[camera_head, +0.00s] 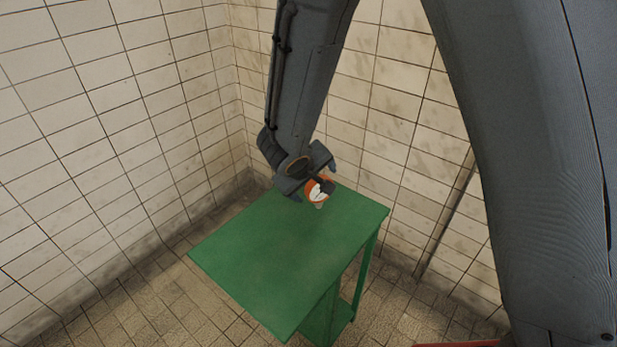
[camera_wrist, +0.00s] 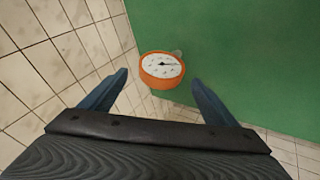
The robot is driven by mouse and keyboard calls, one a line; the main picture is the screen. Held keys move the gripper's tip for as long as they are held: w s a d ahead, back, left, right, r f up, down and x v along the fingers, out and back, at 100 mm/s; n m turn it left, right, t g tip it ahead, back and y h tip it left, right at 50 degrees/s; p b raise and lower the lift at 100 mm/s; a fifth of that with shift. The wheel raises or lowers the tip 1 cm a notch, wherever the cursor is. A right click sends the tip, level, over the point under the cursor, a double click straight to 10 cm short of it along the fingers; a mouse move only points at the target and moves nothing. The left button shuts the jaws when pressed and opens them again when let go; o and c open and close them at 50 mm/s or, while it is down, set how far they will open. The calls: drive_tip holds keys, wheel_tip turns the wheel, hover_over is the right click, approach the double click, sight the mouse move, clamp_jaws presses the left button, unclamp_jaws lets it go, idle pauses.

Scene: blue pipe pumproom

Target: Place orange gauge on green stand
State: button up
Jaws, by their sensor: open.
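The orange gauge (camera_head: 318,190) has a white dial and is at the far part of the green stand (camera_head: 270,255), near its back edge. In the wrist view the gauge (camera_wrist: 162,69) shows its dial and a short pale stem, over the edge of the green top (camera_wrist: 240,50). I cannot tell whether it rests fully on the top. My gripper (camera_head: 312,185) is right by the gauge and partly hides it in the head view. In the wrist view its two fingers (camera_wrist: 158,85) are spread wide, with the gauge just beyond and between their tips, apart from both.
White tiled walls (camera_head: 130,90) meet in a corner close behind the stand. The rest of the green top is bare. The tiled floor (camera_head: 150,310) is clear at the left. A red edge (camera_head: 460,344) shows at the bottom right.

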drive_tip(key=v, duration=0.6)
drive_tip(key=shift+r+b, duration=0.2)
drive_tip(key=shift+b, duration=0.2)
drive_tip(key=s+d+m+g+y, duration=0.1)
drive_tip(key=s+d+m+g, duration=0.1)
drive_tip(key=s+d, duration=0.5)
drive_tip(key=s+d+m+g+y, duration=0.1)
drive_tip(key=s+d+m+g, duration=0.2)
drive_tip(key=d, duration=1)
drive_tip(key=shift+s+r+m+g+y, duration=0.3)
drive_tip(key=shift+s+m, duration=0.8)
drive_tip(key=shift+s, duration=0.8)
